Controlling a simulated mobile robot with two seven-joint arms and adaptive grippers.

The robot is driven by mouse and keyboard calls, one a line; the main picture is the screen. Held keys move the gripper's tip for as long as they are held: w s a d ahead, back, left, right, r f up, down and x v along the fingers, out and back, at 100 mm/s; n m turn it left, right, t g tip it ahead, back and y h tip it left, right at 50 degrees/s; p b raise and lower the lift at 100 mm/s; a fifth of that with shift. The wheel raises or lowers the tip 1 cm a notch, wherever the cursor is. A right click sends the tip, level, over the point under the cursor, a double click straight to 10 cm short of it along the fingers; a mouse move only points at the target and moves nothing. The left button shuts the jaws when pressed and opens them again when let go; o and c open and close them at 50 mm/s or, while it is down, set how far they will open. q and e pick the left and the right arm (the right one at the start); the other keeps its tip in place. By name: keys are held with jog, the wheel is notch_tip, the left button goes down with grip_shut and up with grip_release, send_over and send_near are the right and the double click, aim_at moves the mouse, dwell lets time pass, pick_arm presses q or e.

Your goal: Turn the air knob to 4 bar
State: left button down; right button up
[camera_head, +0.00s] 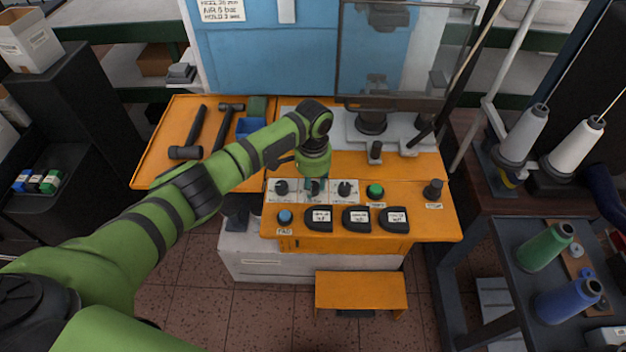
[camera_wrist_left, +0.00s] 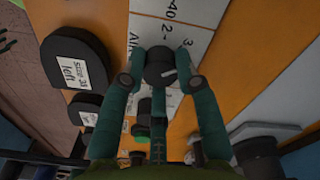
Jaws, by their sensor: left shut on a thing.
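My left gripper (camera_head: 313,184) reaches down onto the row of dials on the orange bench. It is shut on the middle black knob, the air knob (camera_wrist_left: 160,62), with a green finger on each side in the left wrist view. The knob's white plate (camera_wrist_left: 150,25) carries the letters "AIR" and the numbers 2 and 3. A pale mark shows on the knob, but I cannot read its setting. A left black knob (camera_head: 281,187) and a right black knob (camera_head: 345,189) stand beside it, untouched. My right gripper is not in view.
A green button (camera_head: 375,191) stands right of the dials and a blue button (camera_head: 285,216) in front. Several black lasts with labels, one at the middle (camera_head: 356,218), line the front edge. Hammers (camera_head: 193,135) lie at the back left. A glass guard (camera_head: 400,50) stands behind.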

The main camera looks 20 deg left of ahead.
pick_arm(q)
jog(key=m, duration=0.3)
jog(key=shift+f+m, duration=0.1)
jog(key=shift+m, duration=0.3)
jog(key=shift+s+m+p, duration=0.1)
jog(key=shift+m+p, duration=0.25)
jog(key=shift+m, duration=1.45)
jog(key=c, duration=0.9)
grip_release()
